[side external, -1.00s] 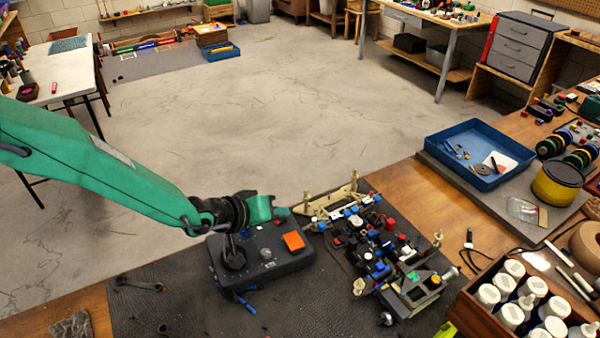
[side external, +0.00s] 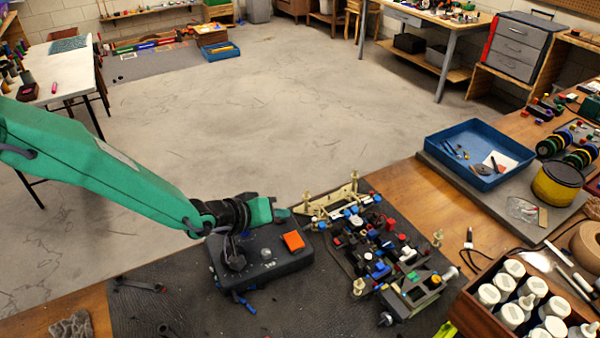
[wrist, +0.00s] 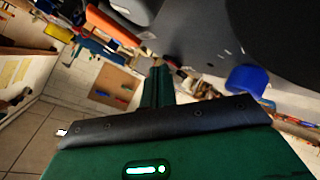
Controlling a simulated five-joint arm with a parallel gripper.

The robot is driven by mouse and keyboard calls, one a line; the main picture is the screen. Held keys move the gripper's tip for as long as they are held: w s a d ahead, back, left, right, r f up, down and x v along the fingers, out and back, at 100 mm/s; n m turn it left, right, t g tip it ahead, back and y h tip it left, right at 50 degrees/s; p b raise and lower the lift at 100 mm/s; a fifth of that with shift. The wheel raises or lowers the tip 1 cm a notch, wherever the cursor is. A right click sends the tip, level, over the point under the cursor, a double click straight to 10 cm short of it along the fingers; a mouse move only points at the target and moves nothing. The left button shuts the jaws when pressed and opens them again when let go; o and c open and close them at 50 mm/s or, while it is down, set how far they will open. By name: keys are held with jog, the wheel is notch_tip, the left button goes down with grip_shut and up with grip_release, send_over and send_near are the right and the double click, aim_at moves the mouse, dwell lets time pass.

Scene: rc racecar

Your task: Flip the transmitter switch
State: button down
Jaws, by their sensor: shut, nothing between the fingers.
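The transmitter is a dark grey box (side external: 265,271) lying on the black mat, with an orange switch (side external: 293,241) on its top toward the right. A round dark knob (side external: 234,260) stands near its left side. My green gripper (side external: 283,213) is just above the transmitter's back edge, behind and slightly left of the orange switch. It appears apart from the switch. In the wrist view, the shut gripper fingers (wrist: 158,78) point toward the grey transmitter body, and the orange switch (wrist: 112,25) shows at upper left. Nothing is held.
A partly built car chassis (side external: 375,245) with several coloured parts lies right of the transmitter. A blue tray (side external: 440,140) and a wooden box of white-capped bottles (side external: 470,310) are farther right.

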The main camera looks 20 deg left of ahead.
jog(key=shift+r, duration=0.15)
jog(key=shift+s+a+r, duration=0.1)
jog(key=shift+a+r, duration=0.05)
jog(key=shift+r, duration=0.5)
jog(key=shift+r, duration=0.1)
dwell(0.3)
jog(key=shift+s+a+r, duration=0.1)
jog(key=shift+r, duration=0.7)
jog(key=shift+s+a+r, duration=0.15)
jog(key=shift+r, duration=0.6)
jog(key=shift+s+a+r, duration=0.1)
jog(key=shift+r, duration=0.7)
